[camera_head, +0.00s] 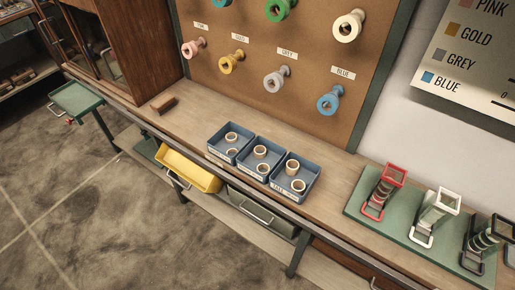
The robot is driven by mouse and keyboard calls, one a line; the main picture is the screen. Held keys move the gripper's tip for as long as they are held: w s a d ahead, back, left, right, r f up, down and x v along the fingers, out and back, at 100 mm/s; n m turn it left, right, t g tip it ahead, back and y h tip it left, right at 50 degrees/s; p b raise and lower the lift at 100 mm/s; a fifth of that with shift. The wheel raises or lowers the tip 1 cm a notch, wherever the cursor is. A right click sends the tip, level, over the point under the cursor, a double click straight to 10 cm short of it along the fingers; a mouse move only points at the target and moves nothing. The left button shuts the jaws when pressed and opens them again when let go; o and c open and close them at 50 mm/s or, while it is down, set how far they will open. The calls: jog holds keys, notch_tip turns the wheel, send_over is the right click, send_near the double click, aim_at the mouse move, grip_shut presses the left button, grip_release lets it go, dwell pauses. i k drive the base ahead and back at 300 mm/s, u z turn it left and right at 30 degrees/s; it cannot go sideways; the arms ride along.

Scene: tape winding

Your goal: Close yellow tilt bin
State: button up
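The yellow tilt bin (187,170) is under the front edge of the workbench, left of centre. It is tilted outward, with its open top and inside showing. A light metal handle (178,180) shows at its front left. My gripper is not in view, and nothing touches the bin.
A grey-green bin (262,212) with a handle sits right of the yellow one. Blue trays (295,196) with rings stand on the workbench (195,115). A green board (400,232) with winding stands is at right. Spools hang on the pegboard (240,90). The floor (80,200) in front is clear.

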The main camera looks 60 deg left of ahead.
aim_at(207, 181)
jog(key=z, duration=0.35)
jog(key=k, duration=1.85)
jog(key=u, duration=2.8)
jog(key=k, duration=1.25)
jog(key=z, duration=0.2)
jog(key=i, duration=0.6)
jog(key=z, duration=0.75)
jog(key=i, duration=0.7)
jog(key=u, duration=0.1)
